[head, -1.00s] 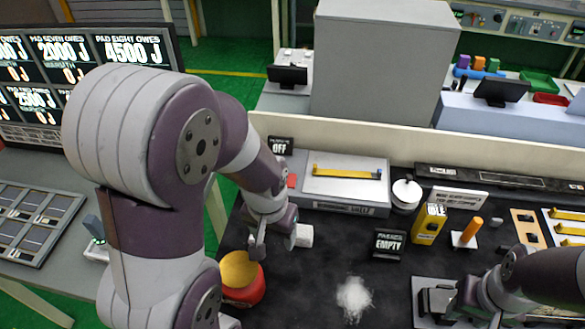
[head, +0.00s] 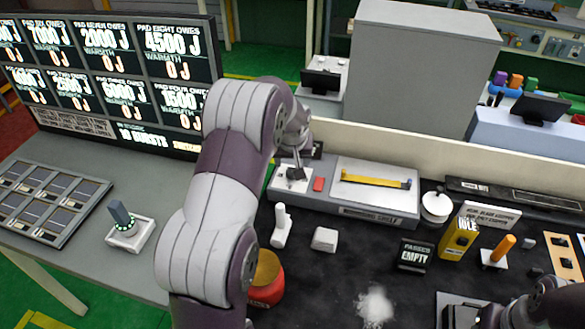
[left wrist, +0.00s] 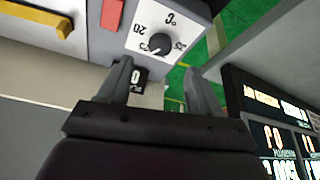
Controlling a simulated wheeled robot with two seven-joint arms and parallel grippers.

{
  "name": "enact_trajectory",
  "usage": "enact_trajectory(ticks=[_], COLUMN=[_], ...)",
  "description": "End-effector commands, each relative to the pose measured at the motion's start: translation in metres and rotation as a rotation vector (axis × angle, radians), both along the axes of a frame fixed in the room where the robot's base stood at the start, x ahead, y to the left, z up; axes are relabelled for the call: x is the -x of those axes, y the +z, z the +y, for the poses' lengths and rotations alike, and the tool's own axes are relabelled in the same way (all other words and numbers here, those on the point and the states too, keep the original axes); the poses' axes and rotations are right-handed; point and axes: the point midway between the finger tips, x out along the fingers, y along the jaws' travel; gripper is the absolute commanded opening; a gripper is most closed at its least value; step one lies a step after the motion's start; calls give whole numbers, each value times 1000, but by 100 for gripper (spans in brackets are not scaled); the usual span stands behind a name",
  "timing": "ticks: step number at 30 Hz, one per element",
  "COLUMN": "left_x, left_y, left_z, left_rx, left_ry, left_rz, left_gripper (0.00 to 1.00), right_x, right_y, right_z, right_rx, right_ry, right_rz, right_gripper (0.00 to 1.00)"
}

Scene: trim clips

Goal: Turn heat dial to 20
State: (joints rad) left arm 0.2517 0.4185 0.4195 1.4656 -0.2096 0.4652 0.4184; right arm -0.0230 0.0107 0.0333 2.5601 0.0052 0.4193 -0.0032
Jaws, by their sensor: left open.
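The heat dial is a dark round knob (left wrist: 160,42) on a pale panel (left wrist: 180,12) with a °C mark and a 20 in the left wrist view. My right gripper (head: 480,316) is at the bottom edge, partly cut off.
A red button (head: 319,184) and a yellow bar (head: 375,181) sit on the box right of the dial. A small black display (left wrist: 135,78) is close to the left fingers. A white upright piece (head: 281,226) and a red pot (head: 266,280) stand near the left arm.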

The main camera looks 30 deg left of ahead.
Motion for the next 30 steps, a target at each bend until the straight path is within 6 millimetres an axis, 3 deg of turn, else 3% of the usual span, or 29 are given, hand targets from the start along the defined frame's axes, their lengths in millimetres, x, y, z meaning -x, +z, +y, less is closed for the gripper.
enact_trajectory(ticks=[3, 9, 20, 21, 26, 30], left_x=[-10, -22, -25, -25, -25, -25], left_y=[-27, -59, -69, -69, -69, -69], left_z=[6, 12, 13, 13, 13, 13], left_rx=[1, 0, 0, 0, 0, 0], left_ry=[-1, -2, -2, -2, -2, -3], left_rz=[5, 1, -1, -1, 0, 0], left_gripper=[64, 64, 64, 61, 9, 8], right_x=[0, 0, 0, 0, 0, 0], right_y=[10, 15, 15, 15, 15, 16], right_z=[0, 0, 0, 0, 0, 0], right_rx=[0, 0, 0, 0, 0, 0], right_ry=[0, 0, 0, 0, 0, 0], right_rz=[0, 0, 0, 0, 0, 0], right_gripper=[43, 43, 43, 43, 43, 43])
